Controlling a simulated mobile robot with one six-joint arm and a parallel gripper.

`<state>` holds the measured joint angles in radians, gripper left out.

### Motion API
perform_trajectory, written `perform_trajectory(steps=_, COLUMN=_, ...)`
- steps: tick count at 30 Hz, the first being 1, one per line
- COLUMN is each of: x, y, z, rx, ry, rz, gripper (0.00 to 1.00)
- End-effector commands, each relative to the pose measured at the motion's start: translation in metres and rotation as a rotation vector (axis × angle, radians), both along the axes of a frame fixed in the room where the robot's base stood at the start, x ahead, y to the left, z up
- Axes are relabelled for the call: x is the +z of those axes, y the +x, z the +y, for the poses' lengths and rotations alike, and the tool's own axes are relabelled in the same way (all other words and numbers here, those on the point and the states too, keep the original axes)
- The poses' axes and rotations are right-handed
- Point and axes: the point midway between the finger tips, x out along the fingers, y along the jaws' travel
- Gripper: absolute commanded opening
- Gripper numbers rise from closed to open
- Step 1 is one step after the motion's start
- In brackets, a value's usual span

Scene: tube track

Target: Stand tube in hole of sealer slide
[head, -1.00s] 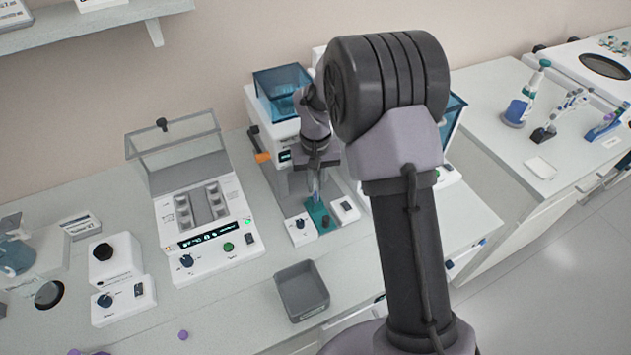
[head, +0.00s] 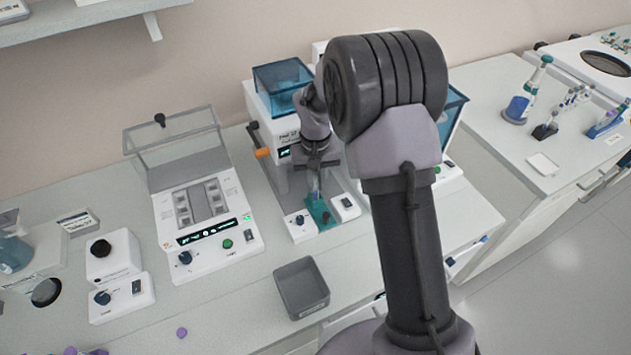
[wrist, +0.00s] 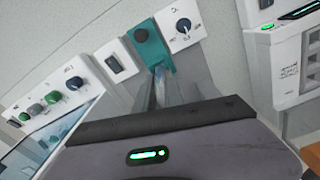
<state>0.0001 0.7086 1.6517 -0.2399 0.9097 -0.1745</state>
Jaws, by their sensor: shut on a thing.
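The teal sealer slide (head: 322,214) sits at the front of the sealer with the blue bin (head: 284,85) on top. It also shows in the wrist view (wrist: 151,43). My gripper (head: 317,176) is shut on a clear tube (wrist: 159,86), which points down at the slide. In the head view the tube's lower end is over or at the back part of the slide. I cannot tell whether it is in the hole, as the hole is hidden.
A grey open tray (head: 302,290) stands in front of the sealer. A white machine with a raised clear lid (head: 208,215) stands to the left. An orange-handled lever (head: 262,153) sticks out at the sealer's left side. The bench front between them is clear.

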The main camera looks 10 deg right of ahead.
Motion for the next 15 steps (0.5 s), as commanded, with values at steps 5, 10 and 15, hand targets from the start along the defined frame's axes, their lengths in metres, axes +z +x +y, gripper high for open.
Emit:
perform_trajectory(steps=5, x=-0.0051, y=-0.0002, z=0.0000, rx=0.000, ry=0.000, rz=0.000, gripper=0.00)
perform_trajectory(steps=10, x=-0.0044, y=-0.0001, z=0.0000, rx=0.000, ry=0.000, rz=0.000, gripper=0.25)
perform_trajectory(steps=15, x=-0.0044, y=-0.0002, z=0.0000, rx=0.000, ry=0.000, rz=0.000, gripper=0.39)
